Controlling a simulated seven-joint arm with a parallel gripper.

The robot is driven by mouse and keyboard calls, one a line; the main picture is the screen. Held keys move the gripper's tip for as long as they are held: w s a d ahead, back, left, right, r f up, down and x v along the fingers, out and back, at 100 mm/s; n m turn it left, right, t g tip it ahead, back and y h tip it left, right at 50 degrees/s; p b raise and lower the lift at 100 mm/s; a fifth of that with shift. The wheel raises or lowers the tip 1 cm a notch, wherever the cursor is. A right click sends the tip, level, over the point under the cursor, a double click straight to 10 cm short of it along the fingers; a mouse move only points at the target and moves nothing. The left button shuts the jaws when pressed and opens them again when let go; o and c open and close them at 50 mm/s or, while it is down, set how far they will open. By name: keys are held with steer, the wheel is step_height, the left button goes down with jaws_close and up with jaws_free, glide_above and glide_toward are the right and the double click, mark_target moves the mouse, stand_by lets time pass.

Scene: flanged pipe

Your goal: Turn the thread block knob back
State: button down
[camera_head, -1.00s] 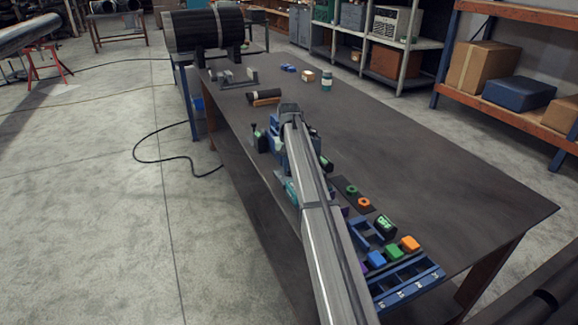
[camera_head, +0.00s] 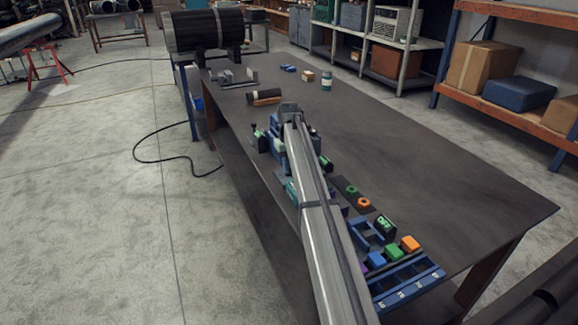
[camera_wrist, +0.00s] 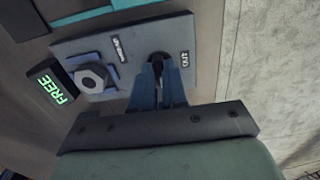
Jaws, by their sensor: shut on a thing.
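In the wrist view, my gripper (camera_wrist: 160,100) points at a grey plate (camera_wrist: 215,50) and its blue-grey fingers are closed around a dark knob (camera_wrist: 160,60) on it. The fingers hide most of the knob. A hex nut (camera_wrist: 92,78) sits on a blue base at the plate's left. A black block (camera_wrist: 52,88) next to it shows "FREE" in green. In the head view, my arm covers the gripper and most of this station.
The dark workbench (camera_head: 430,180) has a wide clear area to the right. Near my arm are a black "OFF" block (camera_head: 384,223), a green ring (camera_head: 351,190), an orange ring (camera_head: 364,203), coloured blocks and a blue rack (camera_head: 410,283). A dark cylinder (camera_head: 264,96) lies farther back.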

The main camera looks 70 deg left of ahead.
steer(key=c, duration=1.2)
jaws_free()
steer(key=shift+o, duration=0.2)
steer(key=shift+r, duration=0.1)
step_height(320, 180, up, 14)
steer(key=shift+f, duration=0.2)
